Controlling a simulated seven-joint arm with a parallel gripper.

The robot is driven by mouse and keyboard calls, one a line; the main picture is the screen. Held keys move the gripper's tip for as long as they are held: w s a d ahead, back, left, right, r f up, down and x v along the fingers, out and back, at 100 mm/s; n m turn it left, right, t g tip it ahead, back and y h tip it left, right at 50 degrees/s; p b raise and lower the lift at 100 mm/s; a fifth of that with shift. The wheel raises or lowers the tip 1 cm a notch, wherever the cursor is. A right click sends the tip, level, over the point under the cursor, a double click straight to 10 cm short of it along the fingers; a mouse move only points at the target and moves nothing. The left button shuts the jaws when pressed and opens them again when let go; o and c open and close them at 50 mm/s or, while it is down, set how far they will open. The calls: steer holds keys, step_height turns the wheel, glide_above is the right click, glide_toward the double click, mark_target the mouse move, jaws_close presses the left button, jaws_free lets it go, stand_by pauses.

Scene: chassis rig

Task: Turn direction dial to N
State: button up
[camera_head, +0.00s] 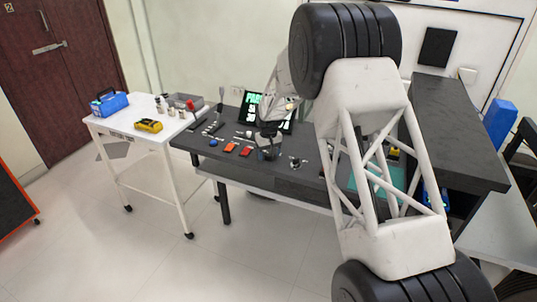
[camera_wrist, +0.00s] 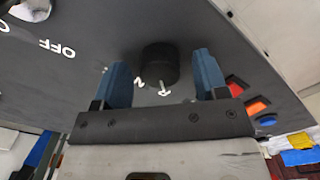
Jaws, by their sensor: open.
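The direction dial (camera_wrist: 160,64) is a black round knob on a dark panel. White marks sit beside it in the wrist view, one like an N; which way the dial points cannot be told. My gripper (camera_wrist: 162,60) is open, with one blue finger on each side of the dial and gaps visible between. Whether the fingertips reach down beside the knob is unclear. In the head view my gripper (camera_head: 269,150) is low over the dark desk (camera_head: 290,180), and the dial is not distinguishable there.
Orange (camera_head: 230,147) and red (camera_head: 246,151) switches and a blue button (camera_head: 213,142) are close to my gripper. A lit screen (camera_head: 250,105) stands behind. A white table (camera_head: 150,125) at left holds a blue toolbox (camera_head: 109,104) and a yellow meter (camera_head: 149,125).

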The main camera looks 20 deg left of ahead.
steer(key=shift+c, duration=0.3)
steer(key=c, duration=0.9)
steer(key=shift+o, duration=0.2)
steer(key=shift+m, duration=0.4)
steer(key=m, duration=0.3)
steer(key=shift+m, duration=2.5)
steer(key=o, duration=0.9)
